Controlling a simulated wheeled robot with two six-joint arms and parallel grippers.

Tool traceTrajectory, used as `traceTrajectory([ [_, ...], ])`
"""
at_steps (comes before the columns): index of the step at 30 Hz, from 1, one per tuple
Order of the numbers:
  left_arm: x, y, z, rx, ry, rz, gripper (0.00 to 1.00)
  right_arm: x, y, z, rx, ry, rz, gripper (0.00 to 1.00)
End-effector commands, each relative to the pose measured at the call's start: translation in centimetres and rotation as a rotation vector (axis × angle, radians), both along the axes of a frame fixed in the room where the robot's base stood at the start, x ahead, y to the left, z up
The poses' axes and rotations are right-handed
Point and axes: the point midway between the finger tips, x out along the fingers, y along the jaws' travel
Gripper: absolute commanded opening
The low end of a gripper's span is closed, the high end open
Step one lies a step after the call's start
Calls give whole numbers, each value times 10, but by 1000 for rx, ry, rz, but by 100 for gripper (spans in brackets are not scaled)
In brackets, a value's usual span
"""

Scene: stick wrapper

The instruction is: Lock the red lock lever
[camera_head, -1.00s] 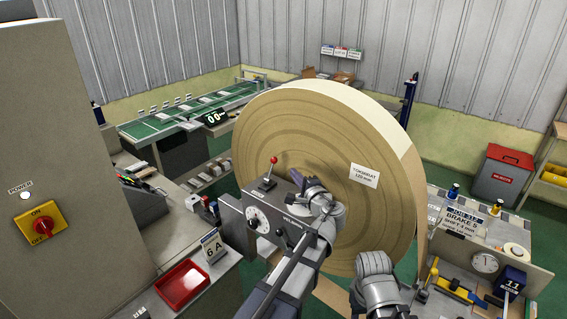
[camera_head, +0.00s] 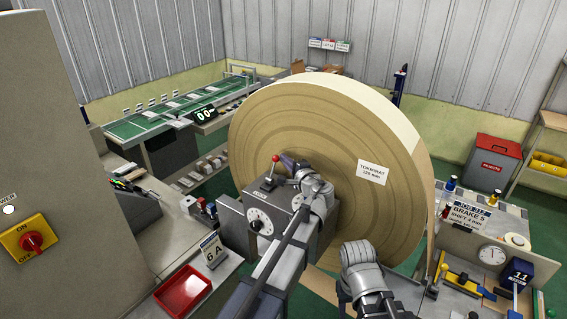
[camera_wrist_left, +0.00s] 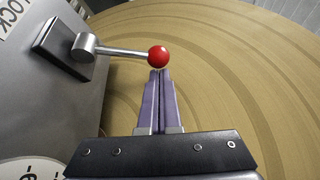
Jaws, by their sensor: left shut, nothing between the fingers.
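The red lock lever has a red ball knob (camera_head: 276,158) on a metal rod and stands up from a dark plate on top of the grey machine head (camera_head: 240,218). In the left wrist view the red knob (camera_wrist_left: 158,56) is at the end of the rod, which runs left to a round hub. My left gripper (camera_head: 285,160) is shut and empty, its fingers right beside the knob. In the left wrist view the fingertips (camera_wrist_left: 160,73) sit just under the knob; I cannot tell whether they touch it. My right gripper does not show, only part of my right arm.
A large tan paper roll (camera_head: 330,140) stands close behind the lever. A red tray (camera_head: 183,288) lies on the bench at lower left. A yellow-and-red power switch (camera_head: 30,241) is on the cabinet. A cluttered workbench (camera_head: 470,235) stands at right.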

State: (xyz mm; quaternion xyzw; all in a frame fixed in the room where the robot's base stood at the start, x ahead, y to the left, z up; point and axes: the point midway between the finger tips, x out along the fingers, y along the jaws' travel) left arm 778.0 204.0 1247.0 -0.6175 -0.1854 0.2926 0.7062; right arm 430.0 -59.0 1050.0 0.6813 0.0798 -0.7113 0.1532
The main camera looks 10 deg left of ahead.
Motion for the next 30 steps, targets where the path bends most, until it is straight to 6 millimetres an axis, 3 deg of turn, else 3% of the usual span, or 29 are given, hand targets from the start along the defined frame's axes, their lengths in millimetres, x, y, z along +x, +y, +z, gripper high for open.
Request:
traceTrajectory([
  [30, -11, 4, 6, -48, -138, 3, 0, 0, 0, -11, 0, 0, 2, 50],
])
